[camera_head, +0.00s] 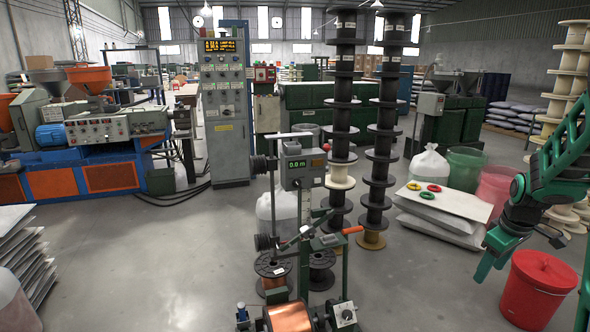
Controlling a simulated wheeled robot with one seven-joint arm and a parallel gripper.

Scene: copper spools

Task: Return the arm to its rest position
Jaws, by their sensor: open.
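My green and black arm (555,165) reaches in from the right edge and bends downward. My gripper (516,246) hangs at its lower end with its fingers apart and nothing seen between them. It appears above and to the left of the red bucket in the picture. Its distance from the bucket is hard to tell.
A lidded red bucket (538,292) stands at the lower right. White sacks (440,228) bear a board (455,204) with small coloured rings. A spooling stand (303,172) with copper spools (290,318) is at the centre. Tall stacks of black spools (383,125) rise behind it. The left-centre floor is clear.

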